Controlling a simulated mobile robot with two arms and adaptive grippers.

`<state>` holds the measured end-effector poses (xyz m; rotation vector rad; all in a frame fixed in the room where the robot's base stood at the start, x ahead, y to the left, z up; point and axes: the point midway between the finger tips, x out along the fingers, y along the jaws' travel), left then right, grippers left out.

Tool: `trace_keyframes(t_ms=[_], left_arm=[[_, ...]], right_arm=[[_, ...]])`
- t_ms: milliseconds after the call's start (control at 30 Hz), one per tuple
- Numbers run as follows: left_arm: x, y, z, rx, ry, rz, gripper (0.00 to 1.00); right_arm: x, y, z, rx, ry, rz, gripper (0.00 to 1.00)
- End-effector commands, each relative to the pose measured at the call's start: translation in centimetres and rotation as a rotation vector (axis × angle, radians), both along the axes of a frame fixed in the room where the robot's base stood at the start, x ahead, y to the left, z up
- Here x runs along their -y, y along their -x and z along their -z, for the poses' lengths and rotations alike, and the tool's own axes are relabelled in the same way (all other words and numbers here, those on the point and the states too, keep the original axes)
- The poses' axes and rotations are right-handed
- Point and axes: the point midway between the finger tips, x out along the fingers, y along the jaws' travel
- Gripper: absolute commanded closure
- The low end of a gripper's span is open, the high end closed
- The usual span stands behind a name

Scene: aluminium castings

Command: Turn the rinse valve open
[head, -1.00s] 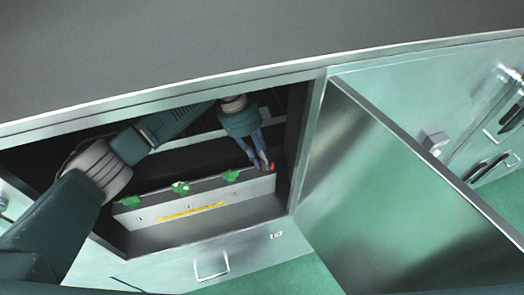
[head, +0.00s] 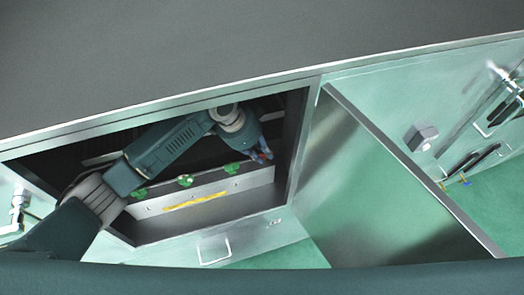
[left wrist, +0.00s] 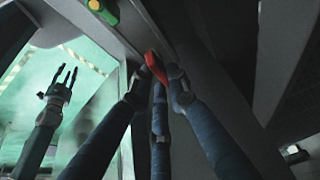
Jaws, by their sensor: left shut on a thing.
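The rinse valve shows as a red handle (left wrist: 156,68) in the left wrist view, at the edge of a grey panel. A bit of its red shows in the head view (head: 269,154), at the right end of a row of green handles. My left gripper (head: 262,154) reaches into the open cabinet bay, its fingers shut around the red handle. The fingers hide much of the handle in the head view, so its angle is hard to read. My right gripper (left wrist: 62,85) seems to be the one at the left of the left wrist view, fingers spread and empty, away from the valve.
Green handles (head: 184,181) sit on the grey panel left of the red one, above a yellow strip (head: 195,202). The bay's side wall is close right of my left gripper. An open metal door (head: 375,190) stands to the right.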

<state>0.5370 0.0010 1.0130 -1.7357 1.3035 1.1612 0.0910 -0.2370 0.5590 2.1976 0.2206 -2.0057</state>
Motion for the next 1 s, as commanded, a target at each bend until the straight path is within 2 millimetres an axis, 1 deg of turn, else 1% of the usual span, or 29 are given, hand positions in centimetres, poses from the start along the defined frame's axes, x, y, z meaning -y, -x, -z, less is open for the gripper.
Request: trace_keyframes(t_ms=[200,633,667,700,733,1000], left_arm=[[0.03,-0.2,-0.23,0.006,0.002,-0.043,1.0],[0.03,-0.23,-0.24,0.006,0.002,-0.05,1.0],[0.03,-0.23,-0.24,0.006,0.002,-0.051,0.78],[0.03,-0.23,-0.23,0.006,0.002,-0.05,0.7],[0.03,-0.23,-0.23,0.005,0.003,-0.049,0.65],[0.02,-0.07,-0.1,0.002,0.0,-0.047,0.65]], right_arm=[[0.01,0.02,-0.05,0.0,0.0,0.0,0.61],[0.02,0.03,-0.06,0.0,0.0,0.001,0.61],[0.01,0.02,-0.06,0.0,0.0,0.001,0.61],[0.01,0.02,-0.06,0.0,0.0,0.001,0.61],[0.0,0.02,-0.06,0.0,0.0,0.001,0.61],[-0.13,0.04,-0.04,0.0,-0.001,0.002,0.61]])
